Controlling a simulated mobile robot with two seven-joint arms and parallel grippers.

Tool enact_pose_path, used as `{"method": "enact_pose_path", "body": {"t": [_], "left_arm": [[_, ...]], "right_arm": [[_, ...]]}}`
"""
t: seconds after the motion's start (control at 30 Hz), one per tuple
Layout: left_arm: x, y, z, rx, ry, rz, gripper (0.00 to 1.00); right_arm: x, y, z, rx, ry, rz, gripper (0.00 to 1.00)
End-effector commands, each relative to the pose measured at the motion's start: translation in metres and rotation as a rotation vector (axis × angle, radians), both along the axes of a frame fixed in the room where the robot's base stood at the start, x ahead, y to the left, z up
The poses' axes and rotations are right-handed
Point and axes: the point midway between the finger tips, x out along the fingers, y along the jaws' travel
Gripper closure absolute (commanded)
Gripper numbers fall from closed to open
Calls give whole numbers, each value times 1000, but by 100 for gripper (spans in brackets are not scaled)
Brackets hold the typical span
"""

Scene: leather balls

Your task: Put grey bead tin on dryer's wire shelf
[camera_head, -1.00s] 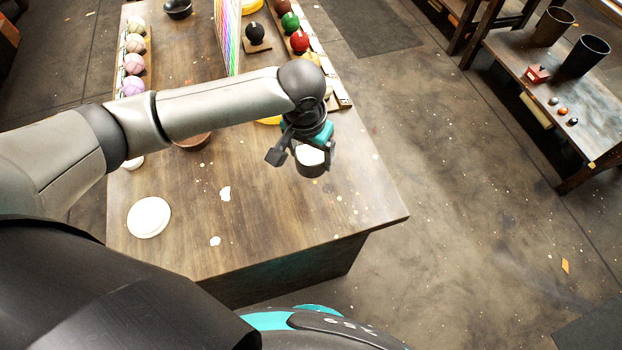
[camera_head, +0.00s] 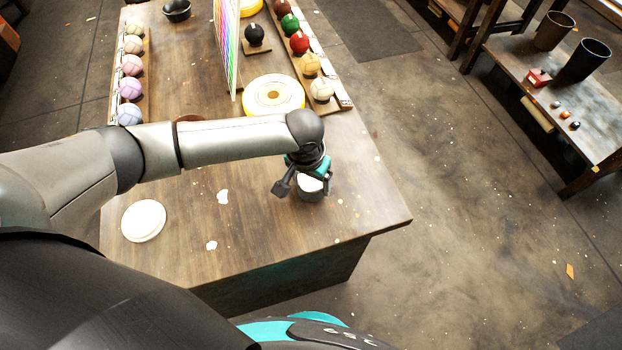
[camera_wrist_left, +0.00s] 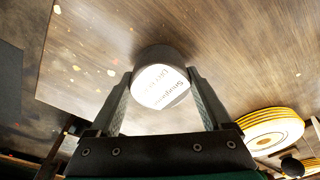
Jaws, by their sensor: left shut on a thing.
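The grey tin (camera_wrist_left: 167,62) has dark grey sides and a white printed face, seen in the left wrist view. It also shows in the head view (camera_head: 312,187), low over the near right part of the wooden table (camera_head: 270,230). My left gripper (camera_head: 305,185) has one finger on each side of the tin and is shut on it, as the left wrist view shows (camera_wrist_left: 165,95). I cannot tell whether the tin touches the table. I see no dryer or wire shelf. My right gripper is out of view.
A white disc (camera_head: 144,221) lies at the table's near left. A round yellow-rimmed thing (camera_head: 274,95) stands beyond my arm. Ball racks line both table sides, with a colour chart panel (camera_head: 228,45) between. A side bench (camera_head: 570,100) holds dark buckets. The table's near right is clear.

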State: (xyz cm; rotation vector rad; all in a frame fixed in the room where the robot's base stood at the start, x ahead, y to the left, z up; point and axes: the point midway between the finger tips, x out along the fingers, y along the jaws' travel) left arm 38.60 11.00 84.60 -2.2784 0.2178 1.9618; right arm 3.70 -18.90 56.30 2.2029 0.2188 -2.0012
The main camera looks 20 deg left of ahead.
Motion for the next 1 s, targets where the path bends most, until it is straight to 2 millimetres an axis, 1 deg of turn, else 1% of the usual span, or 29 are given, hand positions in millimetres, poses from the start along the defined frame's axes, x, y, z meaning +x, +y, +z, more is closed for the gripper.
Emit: {"method": "enact_pose_path", "body": {"t": [0.07, 0.1, 0.2, 0.23, 0.47, 0.57, 0.67, 1.0], "left_arm": [[0, 0, -2, 0, 0, 1, 80], [0, 0, -2, 0, 0, 0, 14], [0, 0, -2, 0, 0, 0, 3], [0, 0, -2, 0, 0, 0, 0], [0, 0, -2, 0, 0, 0, 0], [0, 0, 4, -1, -1, 0, 0], [-2, 0, 17, -1, 0, 0, 0], [-12, 2, 88, -1, -2, -1, 0]], "right_arm": [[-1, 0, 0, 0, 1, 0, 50], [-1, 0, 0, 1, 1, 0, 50], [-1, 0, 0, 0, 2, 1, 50], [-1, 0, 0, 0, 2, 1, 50], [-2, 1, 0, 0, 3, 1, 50], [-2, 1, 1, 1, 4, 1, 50], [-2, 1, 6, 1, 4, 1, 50], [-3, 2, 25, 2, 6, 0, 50]]}}
